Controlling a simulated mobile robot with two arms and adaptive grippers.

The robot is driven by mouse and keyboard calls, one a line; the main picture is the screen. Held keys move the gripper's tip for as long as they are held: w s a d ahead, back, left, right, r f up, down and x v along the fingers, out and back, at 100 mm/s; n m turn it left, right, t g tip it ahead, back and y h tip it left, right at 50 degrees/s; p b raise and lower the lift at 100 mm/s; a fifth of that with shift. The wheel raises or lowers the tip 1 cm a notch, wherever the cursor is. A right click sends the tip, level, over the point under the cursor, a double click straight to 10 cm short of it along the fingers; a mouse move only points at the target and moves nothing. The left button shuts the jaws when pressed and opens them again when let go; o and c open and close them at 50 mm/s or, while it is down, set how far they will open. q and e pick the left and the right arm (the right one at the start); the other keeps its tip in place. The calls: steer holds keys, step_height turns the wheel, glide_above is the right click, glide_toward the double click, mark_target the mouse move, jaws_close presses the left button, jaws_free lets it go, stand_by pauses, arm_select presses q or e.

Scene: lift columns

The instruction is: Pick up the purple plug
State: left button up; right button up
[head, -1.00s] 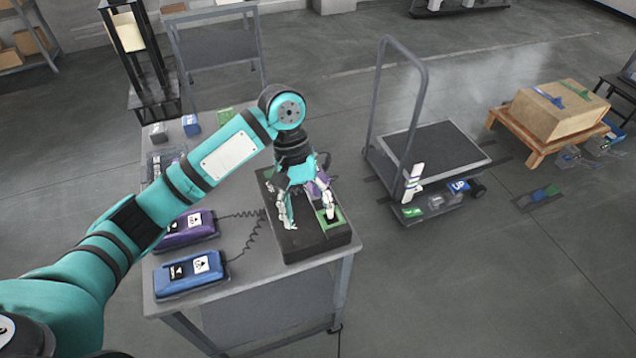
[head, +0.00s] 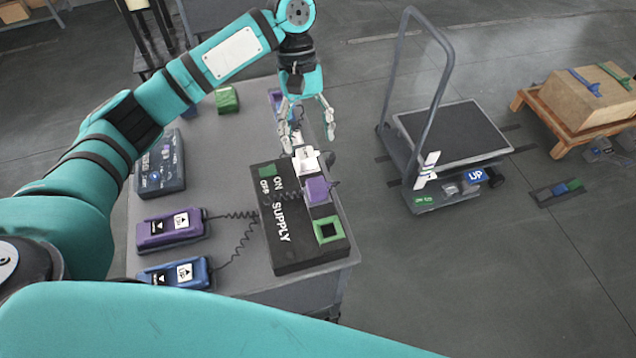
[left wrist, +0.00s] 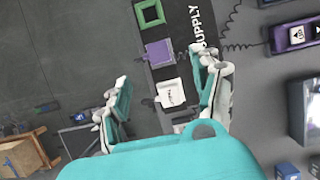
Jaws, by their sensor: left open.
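The purple plug (head: 318,190) sits on the black supply box (head: 283,246), between a white block (head: 305,160) and a green square frame (head: 328,230). It also shows in the left wrist view (left wrist: 159,53), with a dark coiled cable by it. My left gripper (head: 308,136) is open and empty, fingers pointing down, beyond the white block and apart from the plug. In the left wrist view the open fingers (left wrist: 160,88) stand wide on either side of the white block's area. My right gripper is out of view.
A purple handset (head: 172,229) and a blue handset (head: 178,273) lie left of the box, with coiled cords. A dark control box (head: 160,166) and a green block (head: 227,100) are further back. A cart (head: 450,135) stands to the right of the table.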

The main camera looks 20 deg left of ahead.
arm_select(q)
glide_above(317, 183)
steer(key=w+a, duration=0.2)
step_height(317, 183, down, 5)
steer(key=shift+p+x, duration=0.55)
steer(key=shift+x, duration=0.65)
steer(key=shift+s+d+f, duration=0.25)
steer(key=shift+f, duration=0.05)
steer(key=p+x, duration=0.1)
steer(key=x, duration=0.2)
steer(key=shift+w+d+f, duration=0.1)
steer(key=shift+f, duration=0.2)
steer(key=shift+d+f, duration=0.1)
steer(key=shift+f, duration=0.3)
steer(key=c, duration=1.2)
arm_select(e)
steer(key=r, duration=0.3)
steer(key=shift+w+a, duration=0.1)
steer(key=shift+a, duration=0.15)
